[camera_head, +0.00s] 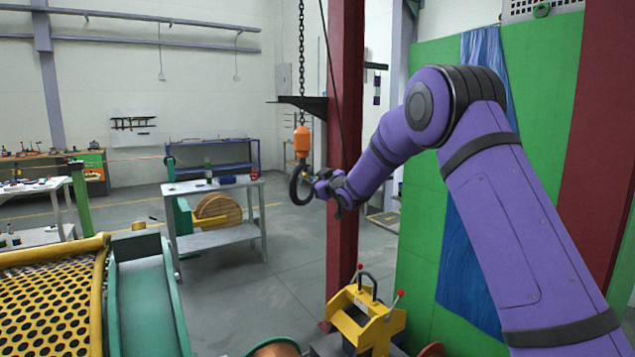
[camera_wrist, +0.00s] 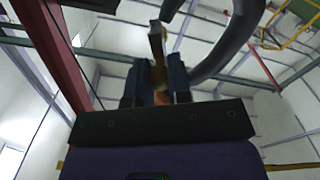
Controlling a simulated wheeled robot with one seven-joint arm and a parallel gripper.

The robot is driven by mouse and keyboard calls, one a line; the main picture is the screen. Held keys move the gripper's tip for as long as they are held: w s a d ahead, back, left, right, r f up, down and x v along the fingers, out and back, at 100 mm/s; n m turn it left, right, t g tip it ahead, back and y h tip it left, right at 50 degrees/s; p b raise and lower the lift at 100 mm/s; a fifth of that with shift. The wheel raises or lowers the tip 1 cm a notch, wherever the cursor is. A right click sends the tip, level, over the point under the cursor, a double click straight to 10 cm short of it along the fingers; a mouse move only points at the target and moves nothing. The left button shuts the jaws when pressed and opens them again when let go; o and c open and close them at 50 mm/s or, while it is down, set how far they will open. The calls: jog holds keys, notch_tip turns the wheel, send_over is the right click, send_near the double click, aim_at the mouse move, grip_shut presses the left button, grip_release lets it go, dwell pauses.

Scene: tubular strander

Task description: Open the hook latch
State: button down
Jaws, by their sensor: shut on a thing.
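A dark hook (camera_head: 299,186) hangs below an orange block (camera_head: 302,142) on a vertical chain (camera_head: 301,50), left of the red column. My gripper (camera_head: 318,184) is at the right side of the hook. In the wrist view the hook's thick dark curve (camera_wrist: 225,50) rises at the upper right, and my gripper (camera_wrist: 157,80) is shut on a small piece between its fingers, which I take to be the hook latch (camera_wrist: 157,45). The fingers hide part of it. I cannot tell how far the latch is tilted.
A red column (camera_head: 345,120) stands just behind my gripper. A yellow block with a dark shackle (camera_head: 365,318) sits below. Open floor lies between.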

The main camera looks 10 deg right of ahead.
jog(key=shift+w+d+r+n, duration=0.1)
jog(key=shift+d+r+n, duration=0.3)
jog(key=shift+n, duration=1.65)
jog(key=shift+w+d+r+n, duration=0.1)
jog(key=shift+d+r+n, duration=0.35)
jog(key=shift+n, duration=1.55)
jog(key=shift+w+d+r+n, duration=0.1)
jog(key=shift+r+n, duration=0.55)
jog(key=shift+n, duration=1.4)
jog(key=c, duration=1.1)
grip_release()
jog(key=shift+o, duration=0.2)
jog(key=v, duration=1)
jog(key=shift+s+d, duration=0.15)
jog(key=shift+s, duration=0.25)
